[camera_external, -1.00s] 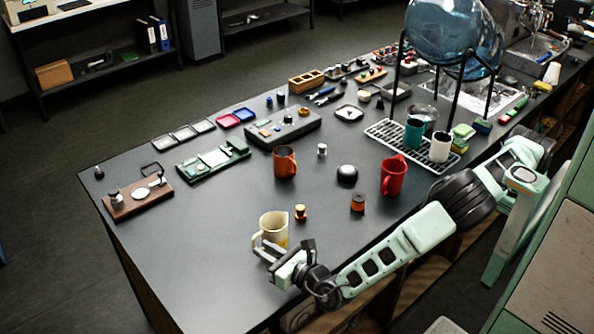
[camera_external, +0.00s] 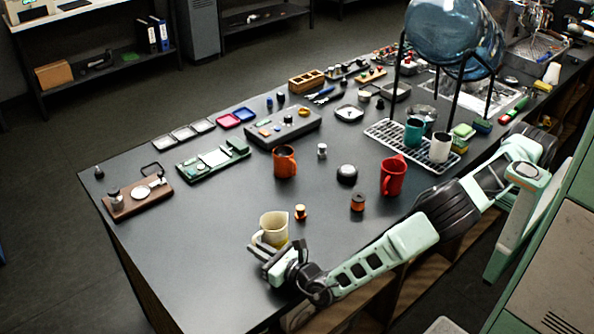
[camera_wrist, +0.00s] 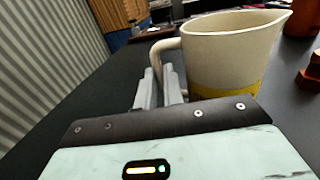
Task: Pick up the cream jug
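The cream jug (camera_external: 272,229) stands upright on the dark worktop, near its front edge, with a yellow band low on its side. In the wrist view the jug (camera_wrist: 228,55) fills the upper right, spout to the right and handle to the left. My gripper (camera_external: 266,249) is low at the jug's handle side. In the wrist view my gripper's two pale fingers (camera_wrist: 160,78) are close together at the handle, a narrow gap between them. They hide the handle's lower part; I cannot tell whether they press on it.
An orange mug (camera_external: 285,161) and a red mug (camera_external: 393,176) are farther back. The worktop (camera_external: 190,255) left of the jug is clear.

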